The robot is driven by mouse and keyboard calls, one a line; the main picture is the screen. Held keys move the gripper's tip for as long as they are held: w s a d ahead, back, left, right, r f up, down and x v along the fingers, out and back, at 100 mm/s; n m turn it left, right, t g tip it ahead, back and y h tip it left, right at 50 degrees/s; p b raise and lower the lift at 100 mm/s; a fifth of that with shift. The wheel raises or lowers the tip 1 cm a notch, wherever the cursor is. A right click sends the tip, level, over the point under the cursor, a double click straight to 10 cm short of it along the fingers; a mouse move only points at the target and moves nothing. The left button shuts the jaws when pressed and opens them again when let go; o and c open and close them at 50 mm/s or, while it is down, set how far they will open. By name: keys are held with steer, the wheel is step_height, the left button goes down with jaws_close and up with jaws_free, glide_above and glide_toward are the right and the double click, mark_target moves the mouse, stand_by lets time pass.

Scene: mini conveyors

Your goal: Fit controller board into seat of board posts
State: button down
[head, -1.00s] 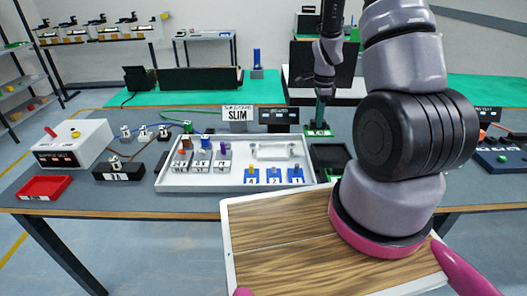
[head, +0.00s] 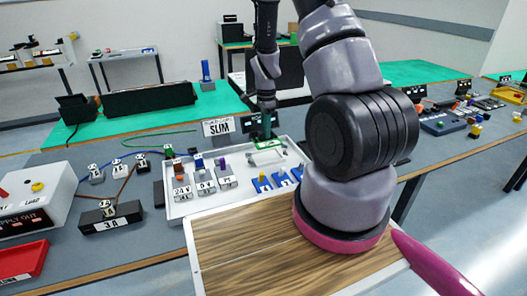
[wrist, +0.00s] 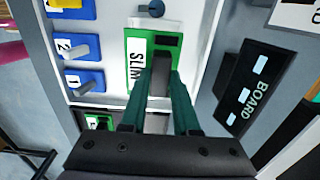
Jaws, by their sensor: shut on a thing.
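The controller board is green with a white SLIM label (wrist: 138,60) and shows under my gripper in the wrist view. My gripper (wrist: 160,85) has its green fingers shut on a dark upright part of the board. In the head view my gripper (head: 266,132) holds the green board (head: 268,143) over the back right of the tray. The pale board posts (head: 266,157) stand in the tray just below the board. A grey round post (wrist: 152,8) shows beyond the board in the wrist view. I cannot tell whether board and posts touch.
The white tray (head: 181,208) also holds blue numbered blocks (head: 262,183) and grey labelled terminals (head: 209,183). A SLIM sign (head: 222,128) and a black BOARD sign (wrist: 247,88) stand behind it. A red bin (head: 22,262) is at far left.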

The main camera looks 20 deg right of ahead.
steer(key=shift+f, duration=3.4)
steer(key=shift+f, duration=0.2)
steer(key=c, duration=0.7)
jaws_free()
steer(key=shift+o, duration=0.2)
steer(key=shift+r, duration=0.15)
